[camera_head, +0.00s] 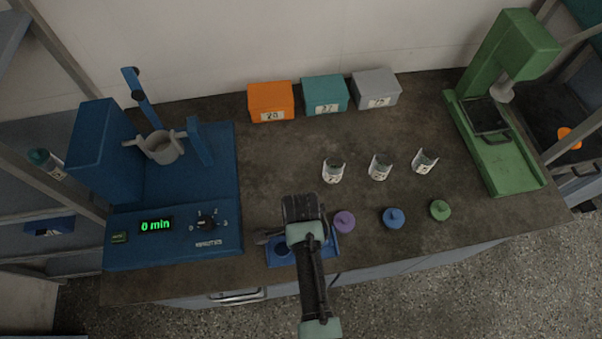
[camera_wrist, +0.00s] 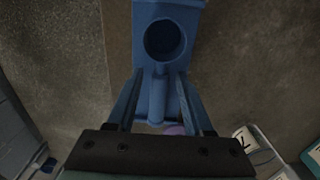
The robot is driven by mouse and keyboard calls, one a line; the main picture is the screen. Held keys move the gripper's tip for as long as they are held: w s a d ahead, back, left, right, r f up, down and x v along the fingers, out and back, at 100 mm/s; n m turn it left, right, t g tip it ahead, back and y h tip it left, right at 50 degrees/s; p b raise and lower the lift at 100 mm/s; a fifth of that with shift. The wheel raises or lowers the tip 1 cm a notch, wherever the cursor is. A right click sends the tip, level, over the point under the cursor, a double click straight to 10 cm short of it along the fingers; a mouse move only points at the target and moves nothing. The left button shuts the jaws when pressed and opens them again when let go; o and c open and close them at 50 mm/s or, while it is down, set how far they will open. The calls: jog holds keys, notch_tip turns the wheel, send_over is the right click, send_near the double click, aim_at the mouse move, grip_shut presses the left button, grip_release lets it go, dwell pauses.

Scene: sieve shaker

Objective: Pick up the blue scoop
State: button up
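The blue scoop (camera_wrist: 159,92) shows in the wrist view, with a round, dark bowl at the top and a straight handle running down between my fingers. It rests in or on a blue holder (camera_wrist: 187,14). My gripper (camera_wrist: 159,76) is open, with one finger on each side of the handle and visible gaps. In the head view, my gripper (camera_head: 300,210) is above the blue holder (camera_head: 331,247) at the front edge of the bench and hides much of it. The scoop's bowl (camera_head: 283,248) is partly visible there.
Purple (camera_head: 344,222), blue (camera_head: 393,218) and green (camera_head: 440,210) lids lie to the right. Three labelled cups (camera_head: 333,171) stand behind. A blue shaker (camera_head: 172,215) is left, a green machine (camera_head: 505,150) right. Orange (camera_head: 270,101), teal (camera_head: 324,95) and grey (camera_head: 375,88) boxes line the wall.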

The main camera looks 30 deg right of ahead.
grip_shut()
jog(key=shift+r, duration=0.1)
notch_tip(320, 180, up, 10)
jog(key=shift+c, duration=1.8)
grip_release()
grip_shut()
